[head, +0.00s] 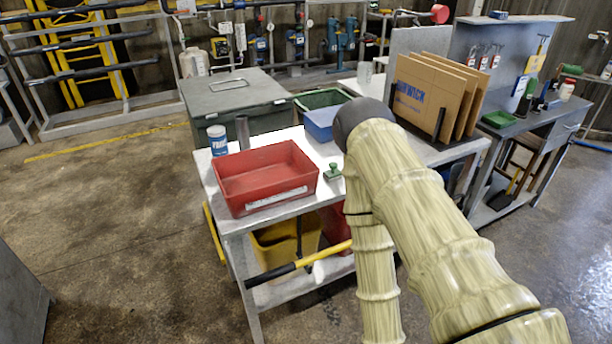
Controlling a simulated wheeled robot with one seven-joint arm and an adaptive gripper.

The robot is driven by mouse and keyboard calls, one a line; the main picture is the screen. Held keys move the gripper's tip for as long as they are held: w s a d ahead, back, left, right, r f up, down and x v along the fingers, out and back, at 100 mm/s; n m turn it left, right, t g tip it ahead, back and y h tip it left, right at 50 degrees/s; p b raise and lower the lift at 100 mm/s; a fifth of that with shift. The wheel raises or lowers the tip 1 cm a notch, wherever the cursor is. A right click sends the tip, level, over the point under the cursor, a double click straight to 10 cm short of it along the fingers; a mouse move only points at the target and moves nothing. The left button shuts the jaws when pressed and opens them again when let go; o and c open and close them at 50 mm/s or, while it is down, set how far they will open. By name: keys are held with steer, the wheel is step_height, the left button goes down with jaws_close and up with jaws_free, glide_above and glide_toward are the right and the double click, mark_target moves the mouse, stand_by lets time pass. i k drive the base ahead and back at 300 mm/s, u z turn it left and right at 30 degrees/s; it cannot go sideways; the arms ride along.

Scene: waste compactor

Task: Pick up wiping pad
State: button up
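A small green item with a knob-like top (333,172) sits on the metal table (283,218), just right of the red tray; it may be the wiping pad, but it is too small to be sure. No other thing clearly reads as a wiping pad. My sleeved arm rises from the lower right over the table's right part. Its dark joint is near the blue tray, right of the green item. My gripper does not show, and the arm hides part of the tabletop.
The red tray (240,205) fills the table's left front, with a blue-labelled can (217,141) behind it. A blue tray (318,122), green crate (318,98) and upright cardboard sheets (428,95) stand farther back. A yellow-black bar (318,258) juts below the table. Floor at left is clear.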

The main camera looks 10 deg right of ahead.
mark_target(332, 175)
steer(key=u, duration=1.2)
steer(key=i, duration=1.15)
steer(key=z, duration=1.35)
